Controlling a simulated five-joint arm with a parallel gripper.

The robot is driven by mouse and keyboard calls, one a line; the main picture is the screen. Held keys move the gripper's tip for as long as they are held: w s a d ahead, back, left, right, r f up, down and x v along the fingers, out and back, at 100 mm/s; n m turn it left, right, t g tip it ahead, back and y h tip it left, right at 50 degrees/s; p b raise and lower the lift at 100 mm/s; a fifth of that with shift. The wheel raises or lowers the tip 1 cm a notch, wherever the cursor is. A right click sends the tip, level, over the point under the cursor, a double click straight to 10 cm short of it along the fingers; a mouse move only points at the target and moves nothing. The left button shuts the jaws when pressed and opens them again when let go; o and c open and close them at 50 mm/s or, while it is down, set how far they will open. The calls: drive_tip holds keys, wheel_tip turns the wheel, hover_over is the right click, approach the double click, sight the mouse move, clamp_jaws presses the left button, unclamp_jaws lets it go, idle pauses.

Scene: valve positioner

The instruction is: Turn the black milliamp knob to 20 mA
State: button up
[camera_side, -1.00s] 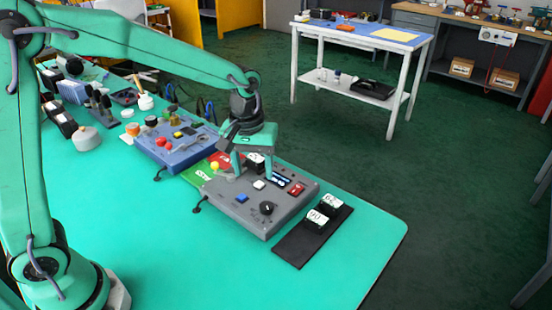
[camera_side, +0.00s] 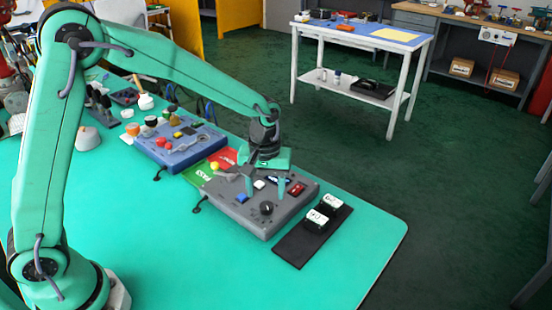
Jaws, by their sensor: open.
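The black knob (camera_side: 266,208) sits on the front part of the grey control box (camera_side: 240,216), which lies on the green table. A pale mark shows on the knob, but its setting is too small to read. My gripper (camera_side: 266,188) points down over the box with its fingers apart and nothing between them. In the picture the fingertips are just above and behind the knob. I cannot tell their exact height over the panel. A lever-like grey part shows beside the left finger.
A blue button (camera_side: 241,197), a white button (camera_side: 259,184) and a red switch (camera_side: 297,189) share the box. Two white displays (camera_side: 317,219) stand on a black plate to the right; their figures are unclear. A blue box (camera_side: 160,154) lies behind left. Front table area is clear.

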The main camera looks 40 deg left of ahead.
sight(266, 206)
drive_tip(key=shift+f, duration=2.35)
drive_tip(key=c, duration=1)
